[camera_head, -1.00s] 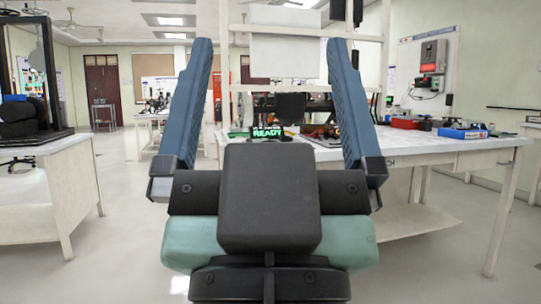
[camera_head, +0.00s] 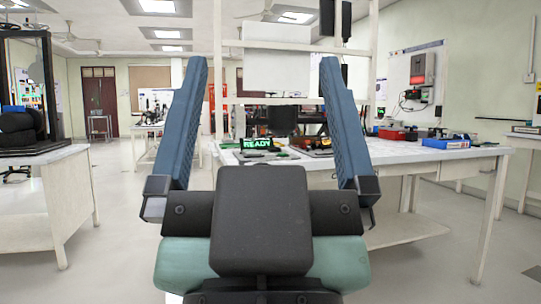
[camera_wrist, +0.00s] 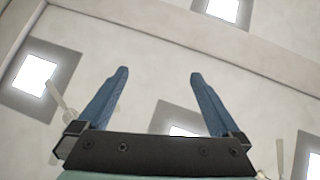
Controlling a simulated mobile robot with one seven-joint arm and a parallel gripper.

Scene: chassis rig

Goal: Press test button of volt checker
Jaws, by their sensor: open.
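My gripper (camera_head: 265,62) is open and empty, its two blue fingers pointing up and wide apart in the head view. It also shows open in the wrist view (camera_wrist: 159,74), with only ceiling and lights beyond it. A small device with a green lit "READY" display (camera_head: 260,143) stands on the white workbench (camera_head: 440,158) ahead, seen between the fingers and well beyond them. I cannot tell whether it is the volt checker. No test button can be made out at this distance.
On the bench stand a dark-and-brown item (camera_head: 318,146), a red box (camera_head: 391,133) and a blue bin (camera_head: 446,143). A white table (camera_head: 45,190) stands at the left. Open floor (camera_head: 120,230) lies between it and the bench.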

